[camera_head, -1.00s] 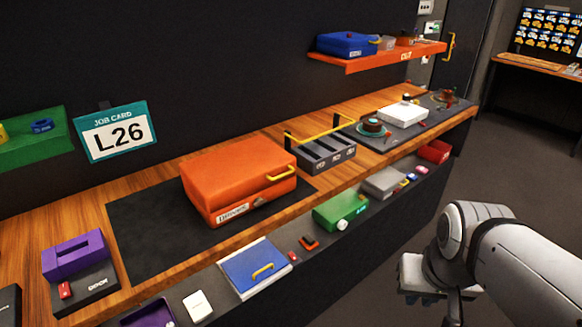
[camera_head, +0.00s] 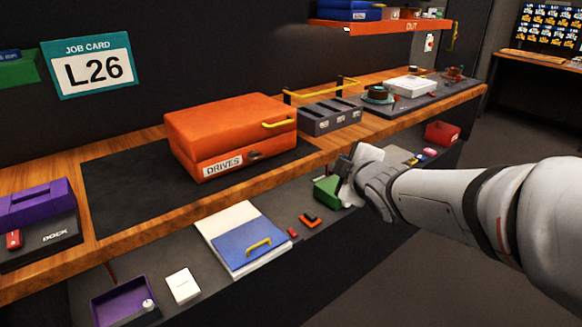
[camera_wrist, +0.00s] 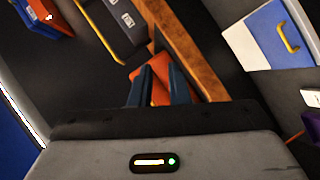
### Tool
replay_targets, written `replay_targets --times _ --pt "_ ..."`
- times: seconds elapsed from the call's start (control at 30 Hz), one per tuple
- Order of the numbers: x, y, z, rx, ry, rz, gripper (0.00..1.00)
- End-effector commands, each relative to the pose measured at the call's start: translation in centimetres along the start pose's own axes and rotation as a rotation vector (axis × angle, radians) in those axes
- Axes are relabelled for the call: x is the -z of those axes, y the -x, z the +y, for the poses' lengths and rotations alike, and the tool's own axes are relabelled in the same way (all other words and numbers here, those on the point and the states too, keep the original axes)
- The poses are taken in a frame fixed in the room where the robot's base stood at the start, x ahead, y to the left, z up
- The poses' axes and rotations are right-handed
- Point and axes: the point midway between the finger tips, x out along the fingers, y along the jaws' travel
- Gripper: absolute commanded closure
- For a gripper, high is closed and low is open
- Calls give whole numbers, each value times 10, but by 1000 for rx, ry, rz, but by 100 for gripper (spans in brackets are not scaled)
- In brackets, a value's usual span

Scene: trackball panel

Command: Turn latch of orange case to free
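The orange case (camera_head: 230,130) lies closed on a dark mat (camera_head: 115,190) on the wooden bench, with a yellow handle (camera_head: 278,123) on its lid. Its front carries a DRIVES label (camera_head: 222,166) and a small dark latch (camera_head: 254,155); the latch's exact angle is too small to tell. My gripper (camera_head: 350,165) is right of the case in the head view, apart from it, near the bench edge. In the wrist view its two dark fingers (camera_wrist: 157,88) stand apart with nothing held, and part of the orange case (camera_wrist: 152,75) shows beyond them. The latch cannot be made out there.
A grey divided bin (camera_head: 330,116) with a yellow bar stands right of the case. A purple dock (camera_head: 38,205) is at left. The lower shelf holds a blue-and-white box (camera_head: 240,235), a green case (camera_head: 325,190) partly behind my gripper, and a purple tray (camera_head: 122,300). The OUT shelf (camera_head: 385,27) is above.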

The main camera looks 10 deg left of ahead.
Motion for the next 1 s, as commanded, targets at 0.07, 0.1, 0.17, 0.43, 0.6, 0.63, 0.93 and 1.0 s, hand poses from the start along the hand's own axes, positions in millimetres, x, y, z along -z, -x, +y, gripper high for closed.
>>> replay_targets --times 0.07,0.1,0.17,0.43,0.6,0.63,0.93,1.0 --pt "24 -31 -32 -51 154 148 85" --pt "39 -39 -39 -81 223 214 85" --pt "59 -47 -50 -120 311 305 85" --pt "109 -57 -73 -230 496 519 85" --pt "122 -72 -71 -236 507 531 85" --pt "124 -76 -71 -235 506 531 85" --pt "147 -113 -67 -234 504 529 85" --pt "150 -117 -66 -234 504 528 85"
